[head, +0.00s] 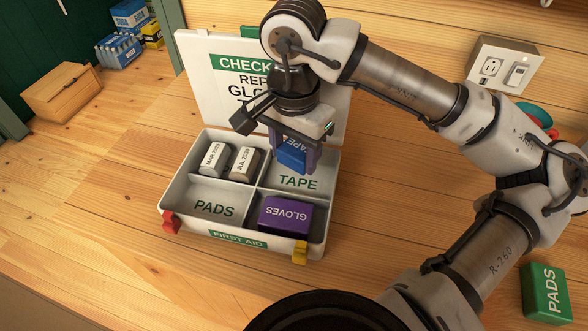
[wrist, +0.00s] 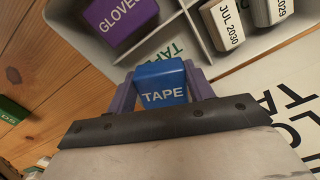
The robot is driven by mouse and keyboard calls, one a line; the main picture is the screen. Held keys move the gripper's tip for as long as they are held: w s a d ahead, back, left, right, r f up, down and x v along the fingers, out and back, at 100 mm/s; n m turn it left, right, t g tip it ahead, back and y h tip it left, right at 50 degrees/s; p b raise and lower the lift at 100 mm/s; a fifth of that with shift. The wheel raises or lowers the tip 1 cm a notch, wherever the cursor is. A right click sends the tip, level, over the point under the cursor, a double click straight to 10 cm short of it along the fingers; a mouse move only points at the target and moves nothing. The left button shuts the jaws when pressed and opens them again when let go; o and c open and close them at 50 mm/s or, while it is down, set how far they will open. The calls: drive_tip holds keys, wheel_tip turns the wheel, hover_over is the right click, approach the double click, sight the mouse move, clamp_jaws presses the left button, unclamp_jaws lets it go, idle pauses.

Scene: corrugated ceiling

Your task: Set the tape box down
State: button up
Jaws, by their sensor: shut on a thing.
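The blue tape box (head: 291,155) is held between the fingers of my gripper (head: 292,160), over the back right compartment of the open first aid case (head: 175,190). That compartment's floor bears the word TAPE. In the wrist view the tape box (wrist: 162,85) sits between the two purple fingers of my gripper (wrist: 160,88), its label facing the camera. Part of the TAPE compartment floor shows beyond the box. I cannot tell whether the box touches the case.
The purple gloves box (head: 286,214) lies in the front right compartment. Two dated white-topped boxes (head: 214,158) stand in the back left one. The PADS compartment (head: 215,208) is empty. A green pads box (head: 545,293) lies on the table at right. The raised lid (head: 200,80) stands behind.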

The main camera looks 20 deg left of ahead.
sight(294, 187)
drive_tip(key=shift+f+p, duration=0.3)
drive_tip(key=shift+f, duration=2.9)
drive_tip(key=shift+f, duration=0.15)
drive_tip(key=o, duration=1)
wheel_tip(294, 187, up, 12)
drive_tip(key=shift+r+b, duration=0.2)
drive_tip(key=shift+b, duration=0.45)
